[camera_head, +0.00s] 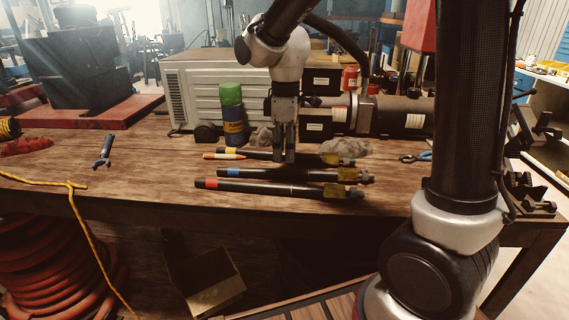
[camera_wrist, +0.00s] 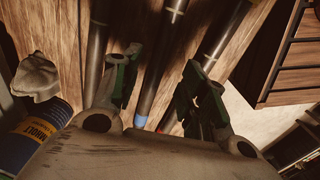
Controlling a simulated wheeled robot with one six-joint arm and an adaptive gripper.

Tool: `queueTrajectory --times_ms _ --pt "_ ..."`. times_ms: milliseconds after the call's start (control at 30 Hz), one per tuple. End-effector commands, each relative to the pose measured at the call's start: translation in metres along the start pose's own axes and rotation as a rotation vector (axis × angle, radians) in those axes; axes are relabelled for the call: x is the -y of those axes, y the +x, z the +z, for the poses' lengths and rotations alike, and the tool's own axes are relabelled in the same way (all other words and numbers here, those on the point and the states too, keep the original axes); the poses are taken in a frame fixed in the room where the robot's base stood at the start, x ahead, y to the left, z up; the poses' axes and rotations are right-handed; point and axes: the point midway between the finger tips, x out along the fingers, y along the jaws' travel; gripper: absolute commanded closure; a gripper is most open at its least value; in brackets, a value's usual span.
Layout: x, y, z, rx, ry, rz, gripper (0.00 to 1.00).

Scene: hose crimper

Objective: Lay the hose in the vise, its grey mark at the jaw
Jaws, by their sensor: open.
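Three black hoses with brass-coloured ends lie side by side on the wooden bench: a yellow-banded one (camera_head: 258,154), a blue-banded one (camera_head: 262,174) and a red-banded one (camera_head: 255,187). My gripper (camera_head: 284,160) is open and empty, pointing down over the blue-banded hose. In the wrist view, that hose (camera_wrist: 157,70) runs between the spread fingers (camera_wrist: 160,85), its blue band near the palm. A pale ring shows farther along it. Whether the fingers touch it I cannot tell. A dark metal device (camera_head: 528,194), probably the vise, stands at the bench's right end, partly behind my arm; its jaw is unclear.
A blue can with a green top (camera_head: 233,115), grey rags (camera_head: 345,147) and a large machine (camera_head: 215,90) stand behind the hoses. An orange-and-white marker (camera_head: 224,156) lies close to the yellow-banded hose.

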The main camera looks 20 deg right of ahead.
Motion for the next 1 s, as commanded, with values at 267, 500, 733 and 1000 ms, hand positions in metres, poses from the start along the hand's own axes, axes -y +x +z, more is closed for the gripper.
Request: queueTrajectory --times_ms 267,500,733,1000 --pt "0.0 -0.053 0.0 -0.001 0.0 0.001 0.57" --pt "0.0 -0.065 0.001 0.0 0.002 0.0 0.57" --pt "0.012 -0.086 0.05 -0.049 0.201 0.048 0.57" --pt "0.069 -0.105 0.166 -0.194 0.762 0.16 0.57"
